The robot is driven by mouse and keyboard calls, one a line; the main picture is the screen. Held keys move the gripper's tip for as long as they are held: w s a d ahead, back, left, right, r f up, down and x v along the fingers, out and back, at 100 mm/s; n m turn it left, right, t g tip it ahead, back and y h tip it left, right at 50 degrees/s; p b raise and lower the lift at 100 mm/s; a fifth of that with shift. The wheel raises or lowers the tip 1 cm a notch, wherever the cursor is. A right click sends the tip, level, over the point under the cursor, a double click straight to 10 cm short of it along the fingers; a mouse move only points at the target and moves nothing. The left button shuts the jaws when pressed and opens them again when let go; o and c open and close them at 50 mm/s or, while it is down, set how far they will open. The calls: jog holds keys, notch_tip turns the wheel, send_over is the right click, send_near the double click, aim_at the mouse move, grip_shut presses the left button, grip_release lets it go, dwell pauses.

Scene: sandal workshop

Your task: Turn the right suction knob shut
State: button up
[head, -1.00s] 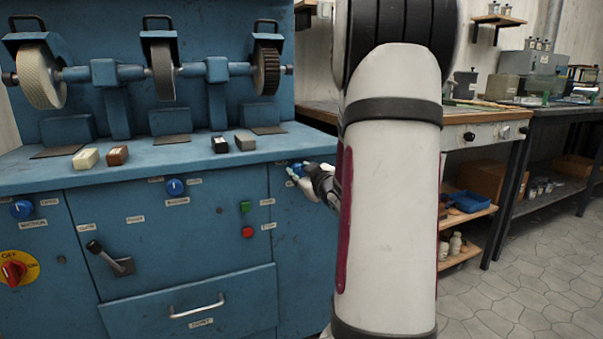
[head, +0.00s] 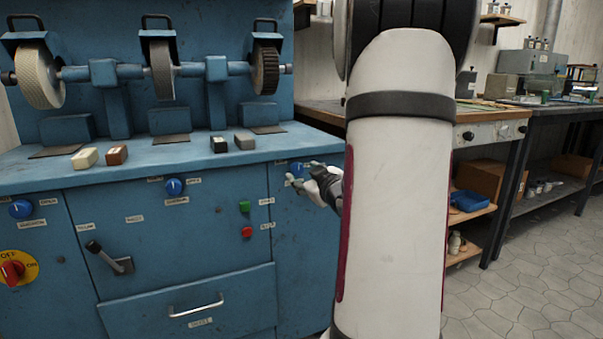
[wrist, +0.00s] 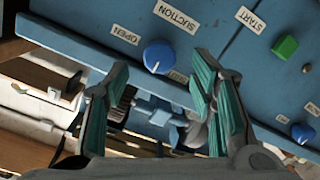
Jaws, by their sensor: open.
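The right suction knob (head: 296,169) is blue and sits on the right part of the blue machine's front, partly hidden behind my gripper (head: 303,174). In the wrist view the knob (wrist: 159,55) shows whole between and beyond my open fingers (wrist: 160,68), with a gap to each finger. A white mark shows on its lower edge there. OPEN (wrist: 125,35) and SUCTION (wrist: 176,16) labels are beside it; another label next to it is partly hidden by a finger. My gripper is open and empty, apart from the knob.
A green button (head: 245,207) and a red button (head: 247,232) are left of the knob. Other blue knobs are at the middle (head: 174,187) and far left (head: 21,209). The bench top (head: 170,150) juts above. A wooden workbench (head: 482,116) stands at right.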

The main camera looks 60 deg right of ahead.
jog(key=v, duration=0.8)
jog(key=shift+s, duration=0.15)
jog(key=shift+a, duration=0.1)
